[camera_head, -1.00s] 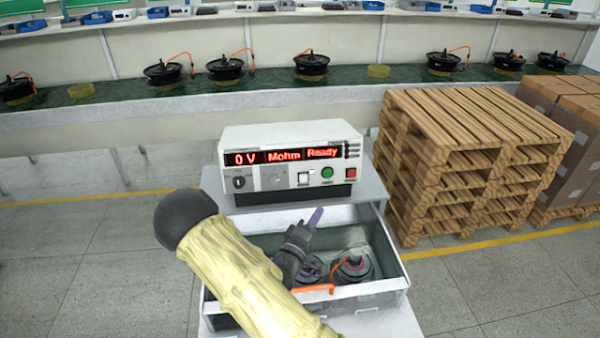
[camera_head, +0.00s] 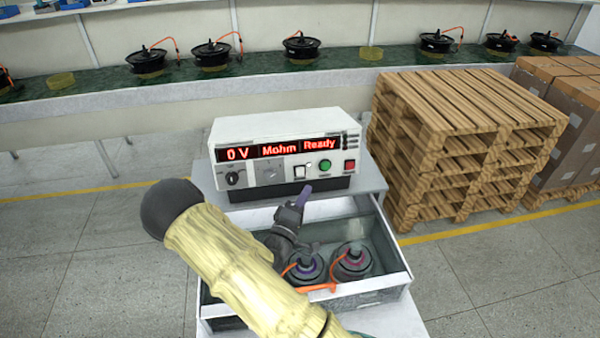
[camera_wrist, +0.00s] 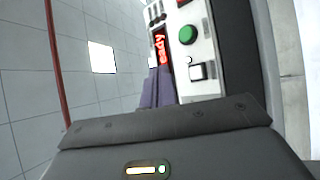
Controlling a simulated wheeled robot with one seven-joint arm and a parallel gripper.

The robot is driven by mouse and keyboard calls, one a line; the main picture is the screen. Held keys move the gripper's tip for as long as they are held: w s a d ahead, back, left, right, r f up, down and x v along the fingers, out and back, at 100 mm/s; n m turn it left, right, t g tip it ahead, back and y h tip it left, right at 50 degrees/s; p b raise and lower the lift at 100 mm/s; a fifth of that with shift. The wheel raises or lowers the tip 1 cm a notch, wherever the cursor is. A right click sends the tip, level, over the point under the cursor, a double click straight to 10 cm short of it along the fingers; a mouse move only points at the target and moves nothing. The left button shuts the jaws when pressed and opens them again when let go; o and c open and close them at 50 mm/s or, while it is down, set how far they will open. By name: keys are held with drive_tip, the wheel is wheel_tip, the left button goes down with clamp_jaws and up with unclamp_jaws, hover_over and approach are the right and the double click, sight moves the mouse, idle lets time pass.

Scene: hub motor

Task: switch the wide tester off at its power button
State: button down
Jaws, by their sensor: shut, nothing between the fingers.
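The wide tester (camera_head: 280,128) is a white box whose red display is lit and reads "0 V", "Mohm" and "Ready". A white square button (camera_head: 299,172) sits on its front, left of a green button (camera_head: 325,165) and a red button (camera_head: 349,166). My gripper (camera_head: 305,193) is shut and empty, its purple fingertips just below and in front of the white button. In the wrist view the purple fingers (camera_wrist: 158,88) point toward the tester's front (camera_wrist: 200,50), near the white button (camera_wrist: 196,72). I cannot tell whether they touch it.
The tester stands on a grey cart (camera_head: 372,180). An open grey bin (camera_head: 365,293) with hub motors (camera_head: 352,260) lies in front of it, under my arm. Stacked wooden pallets (camera_head: 455,110) and cartons (camera_head: 560,120) stand to the right. A long bench (camera_head: 220,92) with several motors runs behind.

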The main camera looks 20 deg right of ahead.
sight(304, 168)
drive_tip(key=shift+w+d+f+b, duration=0.3)
drive_tip(key=shift+w+f+b, duration=0.05)
drive_tip(key=shift+w, duration=0.95)
drive_tip(key=shift+w+d+f+b, duration=0.25)
drive_tip(key=shift+w+f+b, duration=0.05)
drive_tip(key=shift+w, duration=1.05)
drive_tip(key=shift+w+d+f+b, duration=0.3)
drive_tip(key=shift+w+f+b, duration=0.05)
drive_tip(key=shift+w, duration=0.95)
drive_tip(key=shift+w+f, duration=0.1)
drive_tip(key=shift+w, duration=0.05)
drive_tip(key=shift+w, duration=0.25)
drive_tip(key=shift+w+d+f+b, duration=0.1)
drive_tip(key=shift+w+d+b, duration=0.05)
drive_tip(key=shift+w+b, duration=0.3)
drive_tip(key=shift+s, duration=0.15)
drive_tip(key=shift+s+a+r, duration=0.2)
drive_tip(key=shift+s, duration=0.55)
